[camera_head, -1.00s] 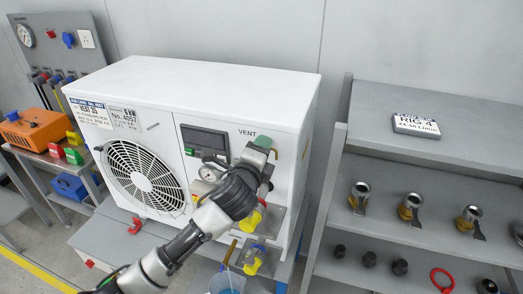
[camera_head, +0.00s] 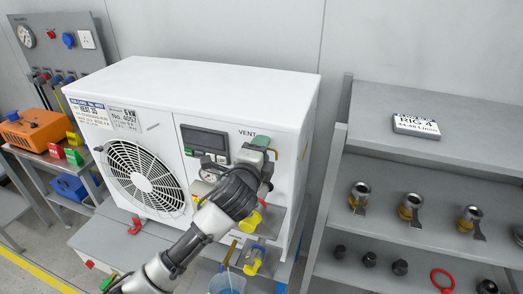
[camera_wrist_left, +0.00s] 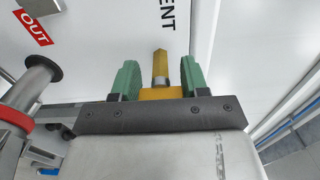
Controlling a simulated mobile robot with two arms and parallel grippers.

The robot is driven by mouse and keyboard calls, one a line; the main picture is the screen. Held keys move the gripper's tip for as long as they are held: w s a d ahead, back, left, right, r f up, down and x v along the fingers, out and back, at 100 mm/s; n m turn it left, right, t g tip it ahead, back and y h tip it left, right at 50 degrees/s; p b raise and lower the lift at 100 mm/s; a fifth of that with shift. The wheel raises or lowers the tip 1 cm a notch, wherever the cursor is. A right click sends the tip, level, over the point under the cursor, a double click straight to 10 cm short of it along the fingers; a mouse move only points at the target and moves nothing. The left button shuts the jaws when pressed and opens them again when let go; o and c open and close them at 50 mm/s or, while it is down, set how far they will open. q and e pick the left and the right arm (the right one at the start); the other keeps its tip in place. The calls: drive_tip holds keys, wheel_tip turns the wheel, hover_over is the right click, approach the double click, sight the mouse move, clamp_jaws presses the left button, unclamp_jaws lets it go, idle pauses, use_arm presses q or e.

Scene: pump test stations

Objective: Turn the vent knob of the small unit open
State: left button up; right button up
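The white unit (camera_head: 200,90) stands on a grey bench, with a VENT label near its upper right front corner. My left gripper (camera_head: 268,163) is at the unit's front just below that label and hides the vent knob in the head view. In the left wrist view, the yellow vent knob (camera_wrist_left: 160,93) lies between the two green fingers of my left gripper (camera_wrist_left: 160,78). Its wide part fills the gap and appears to touch both fingers. A narrow yellow piece on a silver stem sticks out beyond it, toward the VENT lettering. My right gripper is not in view.
Below my gripper are a yellow valve handle (camera_head: 254,262) and a clear cup (camera_head: 227,283). A grey rack (camera_head: 440,170) with several fittings stands close on the right. An orange case (camera_head: 33,128) is at the left. A pipe fitting (camera_wrist_left: 35,80) is near the gripper.

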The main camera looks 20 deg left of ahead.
use_arm(q)
drive_tip(key=o, duration=0.3)
drive_tip(key=shift+o, duration=0.2)
drive_tip(key=shift+s, duration=0.1)
drive_tip(key=shift+s, duration=0.3)
drive_tip(key=s+b, duration=0.3)
drive_tip(key=s, duration=0.7)
drive_tip(key=shift+a, duration=0.25)
drive_tip(key=shift+s, duration=0.1)
